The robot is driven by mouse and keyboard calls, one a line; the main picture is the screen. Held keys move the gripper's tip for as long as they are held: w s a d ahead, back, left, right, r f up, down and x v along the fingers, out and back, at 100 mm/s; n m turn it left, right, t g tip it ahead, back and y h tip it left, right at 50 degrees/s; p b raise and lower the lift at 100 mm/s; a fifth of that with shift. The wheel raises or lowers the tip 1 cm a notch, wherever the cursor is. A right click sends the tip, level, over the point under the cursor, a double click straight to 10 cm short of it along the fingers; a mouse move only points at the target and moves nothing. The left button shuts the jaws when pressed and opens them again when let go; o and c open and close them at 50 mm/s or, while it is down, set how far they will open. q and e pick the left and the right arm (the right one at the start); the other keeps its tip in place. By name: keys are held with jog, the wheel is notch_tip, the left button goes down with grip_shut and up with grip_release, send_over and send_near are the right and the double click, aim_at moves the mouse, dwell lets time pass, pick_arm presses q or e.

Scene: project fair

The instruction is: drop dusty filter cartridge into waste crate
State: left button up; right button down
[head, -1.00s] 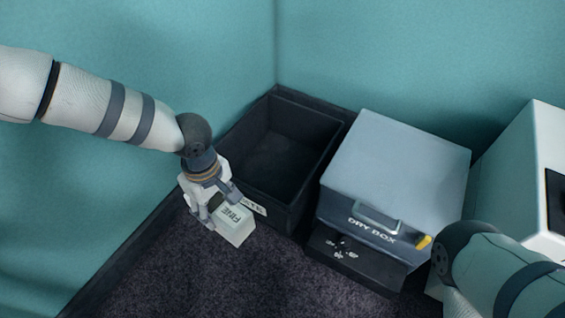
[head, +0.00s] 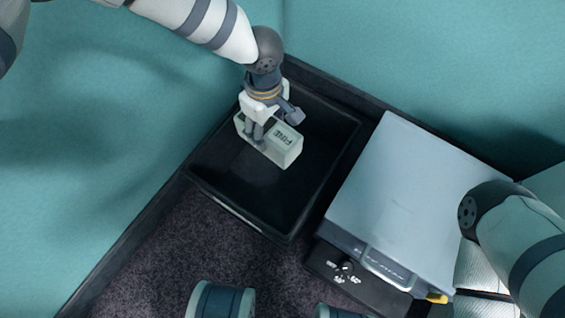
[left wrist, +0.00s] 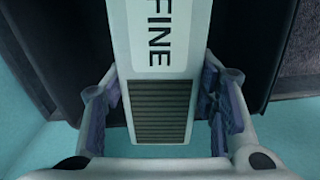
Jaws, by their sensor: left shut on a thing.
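The filter cartridge (head: 285,146) is a pale block with the word FINE on it. My left gripper (head: 261,136) is shut on it and holds it over the black waste crate (head: 233,211). In the left wrist view the cartridge (left wrist: 158,70) runs between the two fingers (left wrist: 160,108), with its dark ribbed part near the palm. The crate is open at the top and the part of its inside that shows is empty and dark. I cannot tell how far the cartridge is above the crate floor. My right gripper is not in view; only its arm shows at the right.
A grey dry box (head: 401,190) with a handle and a yellow piece stands just right of the crate. A black tray-like part (head: 330,270) with small white marks is at its front. Teal walls (head: 110,130) close in behind and left.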

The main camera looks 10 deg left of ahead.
pick_arm(q)
notch_tip(320, 180, down, 4)
jog(key=shift+f+b, duration=0.1)
jog(key=shift+b, duration=0.7)
jog(key=o, duration=1.3)
jog(key=shift+r, duration=0.2)
notch_tip(320, 180, up, 12)
